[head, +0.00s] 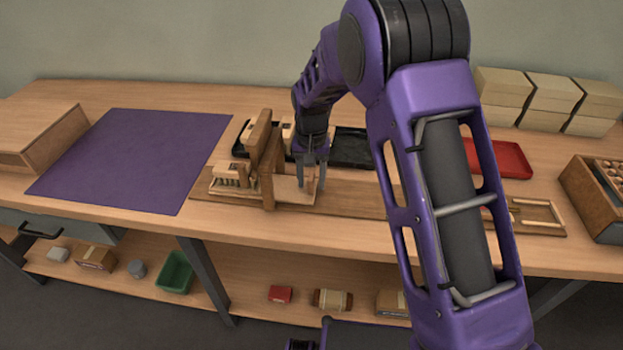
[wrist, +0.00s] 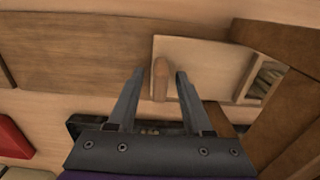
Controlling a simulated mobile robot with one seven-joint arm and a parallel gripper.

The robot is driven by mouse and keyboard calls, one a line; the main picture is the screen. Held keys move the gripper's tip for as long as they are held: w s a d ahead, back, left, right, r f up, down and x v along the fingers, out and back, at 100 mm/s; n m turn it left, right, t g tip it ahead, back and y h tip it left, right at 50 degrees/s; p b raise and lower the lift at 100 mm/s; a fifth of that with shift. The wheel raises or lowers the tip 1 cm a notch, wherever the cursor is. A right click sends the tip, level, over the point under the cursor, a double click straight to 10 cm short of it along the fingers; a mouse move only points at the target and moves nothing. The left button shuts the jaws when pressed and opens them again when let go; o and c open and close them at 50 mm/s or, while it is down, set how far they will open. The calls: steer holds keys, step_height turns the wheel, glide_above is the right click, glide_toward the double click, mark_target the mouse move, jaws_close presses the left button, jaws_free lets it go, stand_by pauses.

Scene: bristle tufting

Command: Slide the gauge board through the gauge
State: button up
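The gauge (head: 266,160) is an upright wooden gate on a long wooden base, left of my gripper in the head view; in the wrist view it is the brown block at right (wrist: 288,110). The pale gauge board (head: 290,190) lies flat at the gate's right side; it shows in the wrist view (wrist: 205,66) with an upright wooden peg (wrist: 160,78) near its left end. My gripper (head: 311,181) is open, its fingertips on either side of the peg in the wrist view (wrist: 160,73), with gaps showing. Whether the fingers touch it is unclear.
Pale toothed pieces (head: 232,173) stand left of the gate. A black tray (head: 350,147) lies behind my gripper and a red tray (head: 505,158) to the right. A purple mat (head: 135,158) lies bare at left. A crate (head: 592,205) stands at far right.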

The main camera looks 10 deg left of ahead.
steer(key=shift+r, duration=0.1)
step_height(320, 180, up, 17)
steer(key=p, duration=0.2)
steer(key=shift+r, duration=0.15)
stand_by(0.3)
